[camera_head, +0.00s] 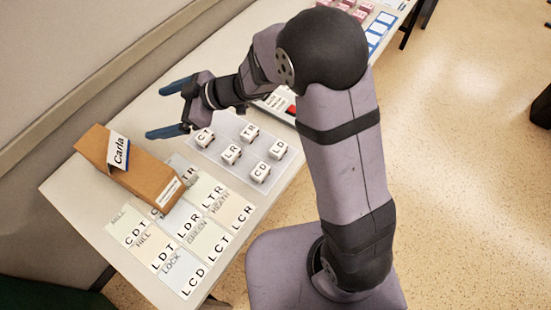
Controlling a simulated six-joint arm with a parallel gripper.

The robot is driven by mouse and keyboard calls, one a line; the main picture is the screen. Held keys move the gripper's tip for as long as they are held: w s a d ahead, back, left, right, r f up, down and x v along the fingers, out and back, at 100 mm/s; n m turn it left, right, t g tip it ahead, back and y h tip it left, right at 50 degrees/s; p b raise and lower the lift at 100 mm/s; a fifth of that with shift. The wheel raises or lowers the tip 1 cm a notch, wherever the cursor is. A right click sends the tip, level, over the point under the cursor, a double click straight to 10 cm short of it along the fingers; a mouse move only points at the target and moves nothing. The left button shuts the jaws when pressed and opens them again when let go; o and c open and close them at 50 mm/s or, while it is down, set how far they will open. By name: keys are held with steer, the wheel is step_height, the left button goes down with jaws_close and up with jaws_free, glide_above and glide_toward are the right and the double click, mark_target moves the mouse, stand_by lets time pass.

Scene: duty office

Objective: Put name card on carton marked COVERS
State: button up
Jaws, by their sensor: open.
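A brown carton (150,178) lies at the left end of the table, with a white label (168,191) on its near end; the label's print is too small to read. A white name card (118,152) reading "Carla", with a blue edge, is at the carton's left part, seemingly resting on its top. My gripper (155,113) is open, its blue fingers apart and empty. It is above the table, up and to the right of the name card and apart from it.
Lettered cards (189,226) cover the table's near end. White lettered cubes (231,154) stand on a pale mat right of the carton. Pink-topped blocks (343,5) and blue-edged cards (377,30) are farther back. A wall runs along the left.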

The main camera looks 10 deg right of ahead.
steer(key=w+d+m+t+h, duration=0.3)
steer(key=d, duration=0.5)
steer(key=w+d+m+t+h, duration=0.2)
steer(key=w+d+m+h, duration=0.15)
steer(key=d, duration=0.45)
steer(key=s+d+f+m+g+h, duration=0.1)
steer(key=s+d+f+m+h, duration=0.1)
steer(key=d, duration=0.3)
steer(key=s+d+f+m+h, duration=0.1)
steer(key=s+d+m+h, duration=0.15)
steer(key=d, duration=0.35)
steer(key=s+d+f+m+g, duration=0.1)
steer(key=s+g, duration=0.1)
steer(key=s, duration=0.5)
steer(key=s+d+f+m+g, duration=0.1)
steer(key=s+d+m+g, duration=0.1)
steer(key=s, duration=0.5)
steer(key=s+d+f+m+g+h, duration=0.1)
steer(key=s+d+g, duration=0.1)
steer(key=s, duration=0.6)
steer(key=shift+d+f+m+g, duration=0.15)
steer(key=shift+f+m+g, duration=0.2)
steer(key=shift+g, duration=0.55)
